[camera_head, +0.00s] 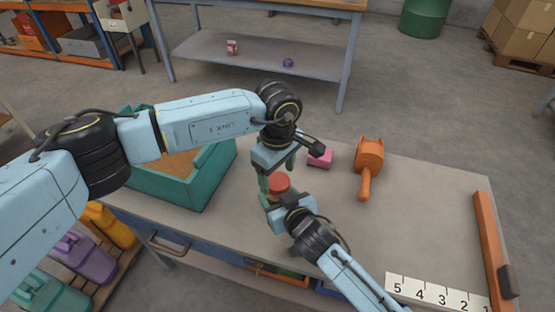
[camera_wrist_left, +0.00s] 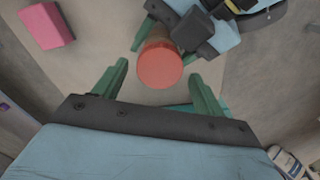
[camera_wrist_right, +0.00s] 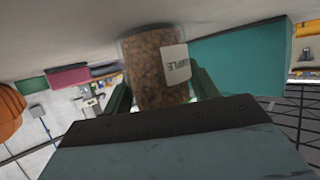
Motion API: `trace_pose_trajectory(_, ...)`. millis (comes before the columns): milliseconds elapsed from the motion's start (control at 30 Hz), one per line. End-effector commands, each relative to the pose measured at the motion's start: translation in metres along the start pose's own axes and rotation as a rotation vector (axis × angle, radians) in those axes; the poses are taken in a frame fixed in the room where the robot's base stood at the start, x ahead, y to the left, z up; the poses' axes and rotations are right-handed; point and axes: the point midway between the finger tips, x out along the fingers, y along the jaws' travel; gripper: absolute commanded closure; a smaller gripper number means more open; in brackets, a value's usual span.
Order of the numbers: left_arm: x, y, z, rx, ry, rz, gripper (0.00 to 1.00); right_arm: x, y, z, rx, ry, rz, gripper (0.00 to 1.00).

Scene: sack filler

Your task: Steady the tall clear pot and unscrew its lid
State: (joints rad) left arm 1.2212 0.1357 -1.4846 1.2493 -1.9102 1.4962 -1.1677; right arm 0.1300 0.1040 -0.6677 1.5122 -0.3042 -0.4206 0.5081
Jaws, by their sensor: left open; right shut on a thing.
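The tall clear pot (camera_wrist_right: 157,68) stands upright on the table, filled with brown granules and bearing a white label. Its red lid (camera_head: 279,183) is on top, and the lid also shows in the left wrist view (camera_wrist_left: 160,67). My right gripper (camera_wrist_right: 160,92) is shut on the pot's body from the front. My left gripper (camera_head: 277,180) points down above the lid. It is open, and its green fingers (camera_wrist_left: 160,85) are apart on either side of the lid without visibly touching it. Much of the pot is hidden in the head view by my grippers.
A teal bin (camera_head: 167,188) with brown contents stands left of the pot. A pink block (camera_head: 320,158) and an orange scoop (camera_head: 368,165) lie to the right, behind the pot. A numbered strip (camera_head: 437,294) and an orange bar (camera_head: 492,245) are at the right. The middle right of the table is clear.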

Motion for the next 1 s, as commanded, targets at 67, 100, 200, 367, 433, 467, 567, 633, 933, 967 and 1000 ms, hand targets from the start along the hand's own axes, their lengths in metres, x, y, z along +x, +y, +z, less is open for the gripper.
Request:
trace_pose_trajectory(67, 0.009, 0.0, 0.0, -0.001, 0.0, -0.002, 0.29, 0.0, 0.0, 0.001, 0.0, -0.002, 0.001, 1.0)
trace_pose_trajectory(100, 0.011, 0.0, 0.0, -0.001, 0.0, -0.001, 0.29, 0.0, 0.0, 0.001, 0.0, -0.002, 0.001, 1.0)
trace_pose_trajectory(200, 0.015, 0.0, 0.0, -0.001, 0.0, 0.0, 0.29, 0.0, 0.0, 0.001, 0.0, -0.002, 0.001, 1.0)
trace_pose_trajectory(367, 0.016, 0.0, 0.0, -0.001, 0.0, 0.0, 0.29, 0.0, 0.0, 0.001, 0.0, -0.002, 0.001, 1.0)
trace_pose_trajectory(433, 0.016, 0.0, 0.0, -0.001, 0.0, 0.0, 0.29, 0.0, 0.0, 0.001, 0.0, -0.002, 0.0, 1.0)
trace_pose_trajectory(467, 0.016, 0.0, 0.0, -0.001, 0.0, 0.0, 0.29, 0.0, 0.0, 0.001, 0.0, -0.002, 0.0, 1.0)
trace_pose_trajectory(567, 0.016, 0.0, 0.0, -0.001, 0.0, 0.0, 0.42, 0.0, 0.0, 0.001, 0.0, -0.002, 0.0, 1.0)
trace_pose_trajectory(633, 0.016, 0.0, 0.0, -0.001, 0.0, 0.0, 0.51, 0.0, 0.0, 0.001, 0.0, -0.002, 0.0, 1.0)
trace_pose_trajectory(933, 0.016, 0.0, 0.0, -0.04, 0.0, -0.001, 0.74, 0.0, 0.0, 0.001, 0.0, -0.002, 0.001, 1.0)
trace_pose_trajectory(967, 0.016, 0.0, 0.0, -0.067, 0.0, -0.001, 0.74, 0.0, 0.0, 0.001, 0.0, -0.002, 0.001, 1.0)
trace_pose_trajectory(1000, 0.016, 0.0, 0.0, -0.113, 0.0, -0.001, 0.74, 0.0, 0.0, 0.001, 0.0, -0.002, 0.001, 1.0)
